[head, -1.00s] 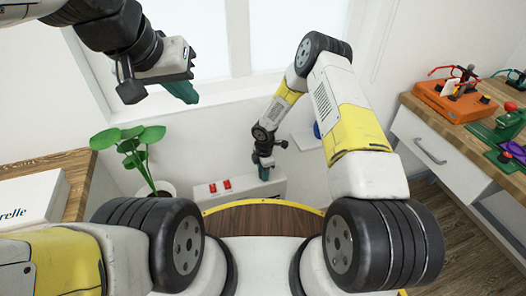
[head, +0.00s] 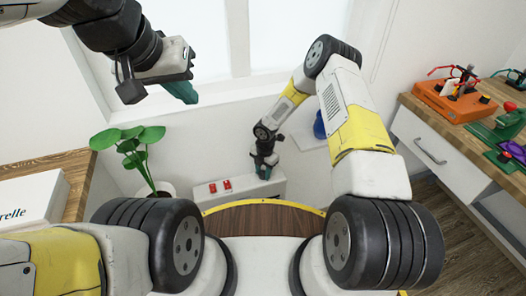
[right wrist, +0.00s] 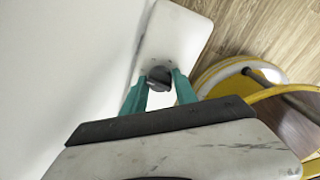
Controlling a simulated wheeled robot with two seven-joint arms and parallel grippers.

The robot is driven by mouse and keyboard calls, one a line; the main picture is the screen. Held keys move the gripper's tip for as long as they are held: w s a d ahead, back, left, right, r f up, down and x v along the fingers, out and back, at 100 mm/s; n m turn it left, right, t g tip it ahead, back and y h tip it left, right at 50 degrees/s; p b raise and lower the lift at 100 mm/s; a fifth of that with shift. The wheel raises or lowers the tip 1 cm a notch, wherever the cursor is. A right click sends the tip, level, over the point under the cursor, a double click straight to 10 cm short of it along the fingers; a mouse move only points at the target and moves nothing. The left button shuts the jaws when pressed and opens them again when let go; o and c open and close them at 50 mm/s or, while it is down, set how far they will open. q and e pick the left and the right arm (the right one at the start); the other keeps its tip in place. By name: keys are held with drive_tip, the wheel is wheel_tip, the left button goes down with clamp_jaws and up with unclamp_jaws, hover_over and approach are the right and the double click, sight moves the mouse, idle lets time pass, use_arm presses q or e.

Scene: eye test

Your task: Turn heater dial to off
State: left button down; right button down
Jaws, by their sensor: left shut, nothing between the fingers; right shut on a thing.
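The heater (head: 240,188) is a low white box against the wall below the window, with two red switches (head: 220,186) on its top. In the right wrist view its white end (right wrist: 182,38) shows, with a dark round dial (right wrist: 159,76) on it. My right gripper (head: 264,172) is over the heater's right end. In the right wrist view its teal fingers (right wrist: 160,85) are on either side of the dial, shut on it. The dial's marking cannot be read. My left gripper (head: 183,92) is raised at the upper left, in front of the window, shut and empty.
A potted plant (head: 135,155) stands left of the heater. A wooden counter with a white box (head: 30,205) is at the left. A workbench (head: 445,120) with an orange device (head: 452,100) is at the right. A blue object (head: 319,125) is behind my right arm.

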sight(264, 173)
drive_tip(key=c, duration=1)
unclamp_jaws()
drive_tip(key=r, duration=0.8)
drive_tip(key=shift+s+d, duration=0.2)
drive_tip(key=shift+d, duration=0.05)
drive_tip(key=shift+s+f, duration=0.1)
